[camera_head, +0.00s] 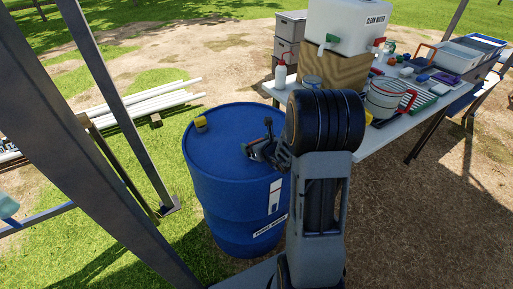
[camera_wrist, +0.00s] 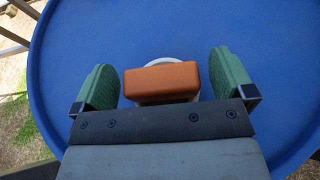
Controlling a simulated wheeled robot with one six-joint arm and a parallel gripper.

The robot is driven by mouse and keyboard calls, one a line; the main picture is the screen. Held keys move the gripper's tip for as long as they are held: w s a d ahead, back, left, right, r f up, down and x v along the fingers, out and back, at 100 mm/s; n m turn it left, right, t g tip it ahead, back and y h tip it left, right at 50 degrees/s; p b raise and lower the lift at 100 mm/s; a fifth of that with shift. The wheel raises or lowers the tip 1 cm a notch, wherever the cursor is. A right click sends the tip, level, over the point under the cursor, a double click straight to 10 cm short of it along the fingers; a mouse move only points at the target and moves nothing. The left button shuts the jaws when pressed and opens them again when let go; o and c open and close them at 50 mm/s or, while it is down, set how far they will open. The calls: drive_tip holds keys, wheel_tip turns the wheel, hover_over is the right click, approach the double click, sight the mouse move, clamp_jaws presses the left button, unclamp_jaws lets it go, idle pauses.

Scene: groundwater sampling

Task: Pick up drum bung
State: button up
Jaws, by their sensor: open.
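The drum bung (camera_wrist: 162,80) shows in the wrist view as an orange block-shaped grip above a pale round base, on the blue drum lid. My gripper (camera_wrist: 166,86) is open, with one green finger pad on each side of the bung. A gap shows between the bung and each pad. The bung's near lower part is hidden behind the gripper's dark front plate. In the head view my gripper (camera_head: 266,147) is low over the right part of the blue drum (camera_head: 228,190), and I cannot make out the bung clearly there.
A yellow cap-like piece (camera_head: 201,124) stands at the drum lid's left edge. A crowded table (camera_head: 400,128) is at right, with a white water container (camera_head: 348,25) on a wooden block. Grey metal posts (camera_head: 125,130) rise at left.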

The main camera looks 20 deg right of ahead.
drive_tip(key=shift+c, duration=0.4)
drive_tip(key=c, duration=0.9)
